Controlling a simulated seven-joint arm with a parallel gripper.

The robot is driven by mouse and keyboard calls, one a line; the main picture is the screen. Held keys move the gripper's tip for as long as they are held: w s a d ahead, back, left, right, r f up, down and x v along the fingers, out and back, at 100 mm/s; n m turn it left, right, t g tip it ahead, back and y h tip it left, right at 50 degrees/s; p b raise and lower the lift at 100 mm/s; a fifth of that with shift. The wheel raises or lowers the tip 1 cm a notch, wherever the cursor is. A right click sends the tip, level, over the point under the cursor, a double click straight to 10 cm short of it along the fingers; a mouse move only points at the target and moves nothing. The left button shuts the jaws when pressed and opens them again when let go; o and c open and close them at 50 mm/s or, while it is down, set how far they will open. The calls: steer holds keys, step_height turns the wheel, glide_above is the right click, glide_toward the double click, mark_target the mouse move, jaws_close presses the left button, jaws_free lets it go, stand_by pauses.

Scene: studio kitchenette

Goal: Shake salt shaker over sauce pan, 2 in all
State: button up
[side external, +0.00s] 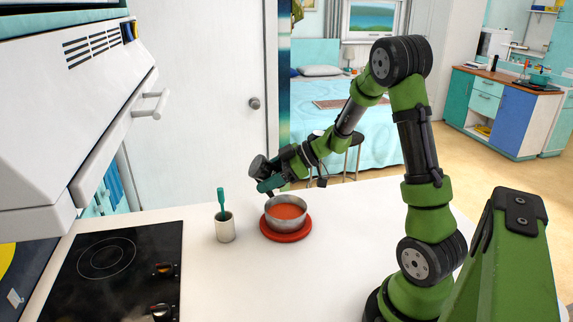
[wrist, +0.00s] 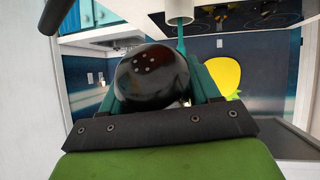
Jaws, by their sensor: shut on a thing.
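The salt shaker (wrist: 153,82) is dark and glossy, with small pale holes in its rounded top, which faces the wrist camera. My gripper (side external: 268,182) is shut on it, with teal fingers on either side in the wrist view. In the side view the shaker (side external: 258,166) shows as a dark shape at the gripper's end, above and slightly left of the sauce pan. Its exact tilt is hard to tell. The metal sauce pan (side external: 286,201) holds orange-red sauce and sits on a round red trivet (side external: 286,236). I see no salt falling.
A white cup (side external: 225,229) with a teal-handled utensil (side external: 221,198) stands left of the pan. A black hob (side external: 125,262) lies further left, under a white range hood (side external: 75,110). The white counter (side external: 270,285) is clear in front of the pan.

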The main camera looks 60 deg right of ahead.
steer(key=shift+f, duration=0.1)
step_height(320, 180, down, 3)
stand_by(0.5)
steer(key=shift+r, duration=1.65)
